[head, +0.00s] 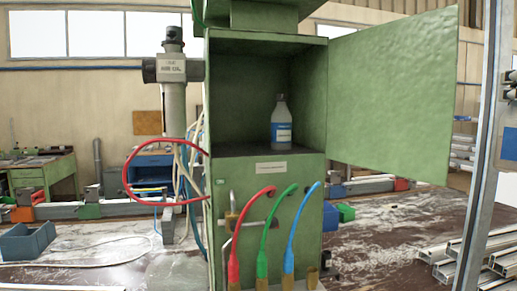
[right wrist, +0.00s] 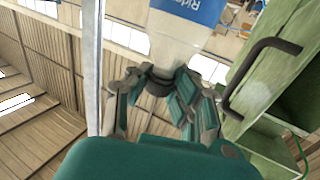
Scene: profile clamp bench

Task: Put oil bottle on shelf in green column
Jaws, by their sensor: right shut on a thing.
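The green column (head: 238,172) stands mid-picture in the head view, its compartment open. A pale bottle (head: 281,130) with a blue label stands upright on the dark shelf (head: 236,151) inside, with no gripper near it. In the right wrist view, my right gripper (right wrist: 164,86) is shut around the dark neck or cap end of a whitish bottle (right wrist: 174,38) with a blue label. The rest of this held bottle runs out of the top of the picture. I cannot tell from the labels which is oil. Neither gripper shows in the head view.
The column's green door (head: 392,95) is swung wide to the right. A red hose (head: 125,178) loops out left of the column. A metal post (head: 480,150) stands at the right. The wrist view shows a green cabinet side with a dark handle (right wrist: 229,90) close by.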

